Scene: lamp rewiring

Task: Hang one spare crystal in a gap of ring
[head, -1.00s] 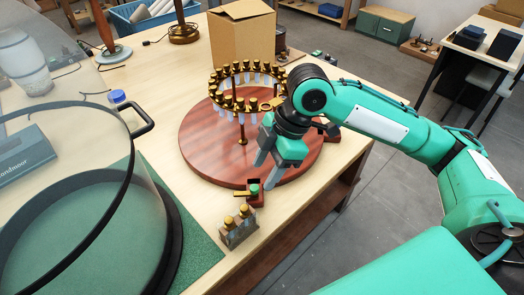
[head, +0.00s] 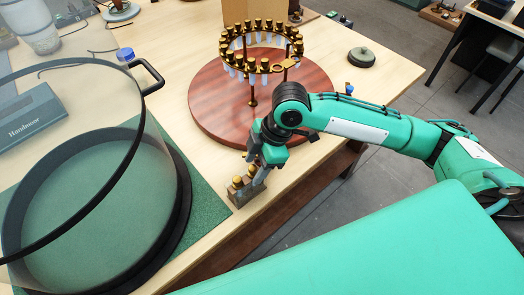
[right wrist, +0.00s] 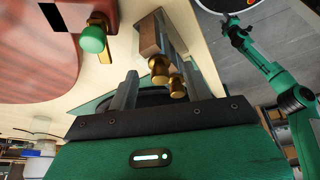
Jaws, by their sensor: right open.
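The brass ring (head: 223,52) stands on a post over a round red-brown wooden base (head: 210,112), with brass caps around it and pale crystals hanging below; I cannot tell exactly where its gaps are. Two spare crystals with brass caps (head: 238,181) sit in a small rack (head: 240,198) at the table's front edge. My right gripper (head: 254,186) is open and pointing down at the rack. In the right wrist view the two brass caps (right wrist: 160,70) lie between its spread fingers, with the rack (right wrist: 149,36) beyond.
A glass-topped round case with a dark rim (head: 183,215) stands on a green mat (head: 215,210) to the left. A dark round lidded object (head: 361,57) sits at the right table edge.

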